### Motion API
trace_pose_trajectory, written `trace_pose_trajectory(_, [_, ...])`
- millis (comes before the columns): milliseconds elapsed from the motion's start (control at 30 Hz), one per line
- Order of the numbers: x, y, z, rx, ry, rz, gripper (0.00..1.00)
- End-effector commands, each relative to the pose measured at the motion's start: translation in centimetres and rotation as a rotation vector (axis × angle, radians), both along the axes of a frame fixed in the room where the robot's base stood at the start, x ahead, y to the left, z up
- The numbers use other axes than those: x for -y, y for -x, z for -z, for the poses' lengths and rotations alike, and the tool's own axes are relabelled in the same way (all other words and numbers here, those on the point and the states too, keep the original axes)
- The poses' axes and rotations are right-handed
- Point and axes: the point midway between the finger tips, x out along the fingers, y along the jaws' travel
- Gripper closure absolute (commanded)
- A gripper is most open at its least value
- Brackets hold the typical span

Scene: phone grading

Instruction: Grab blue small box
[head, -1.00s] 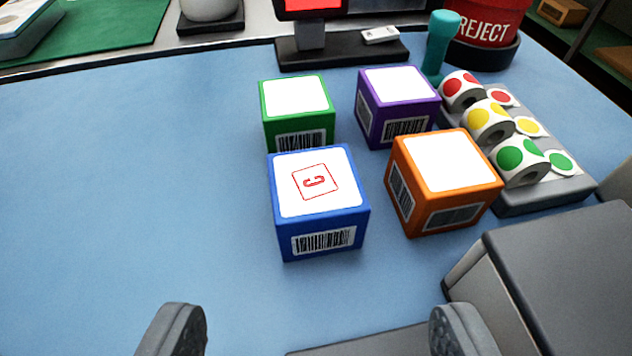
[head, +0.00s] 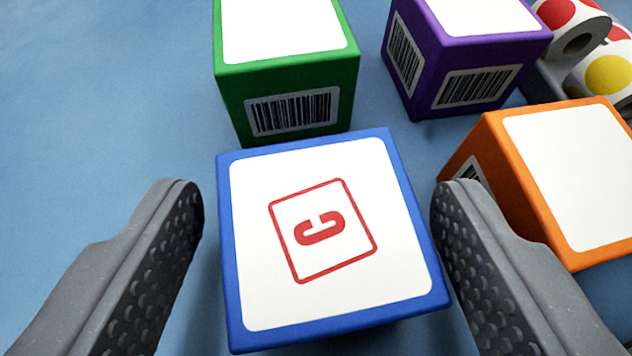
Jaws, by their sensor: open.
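The blue small box (head: 235,285) sits on the blue mat, with a white top label carrying a red framed letter C. It fills the middle of the head view. My gripper (head: 318,205) is open, with one dark grey textured finger on each side of the box. A gap shows between the left finger and the box. The right finger is close to the box's right side; I cannot tell whether it touches. The box's lower front is mostly out of sight.
A green box (head: 290,75) stands just behind the blue box, a purple box (head: 465,55) at the back right. An orange box (head: 520,190) stands close beside my right finger. Sticker rolls (head: 600,70) are at the far right. The blue mat (head: 90,120) is clear on the left.

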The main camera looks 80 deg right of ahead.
Motion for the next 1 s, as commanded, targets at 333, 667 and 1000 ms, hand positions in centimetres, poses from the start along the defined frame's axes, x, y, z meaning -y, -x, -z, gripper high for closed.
trace_pose_trajectory(333, [0.0, 0.0, 0.0, 0.000, 0.001, 0.000, 0.78])
trace_pose_trajectory(667, [0.0, 0.0, -0.3, 0.001, 0.001, 0.000, 0.78])
trace_pose_trajectory(1000, [0.0, -0.1, -6.0, 0.005, 0.000, 0.000, 0.78])
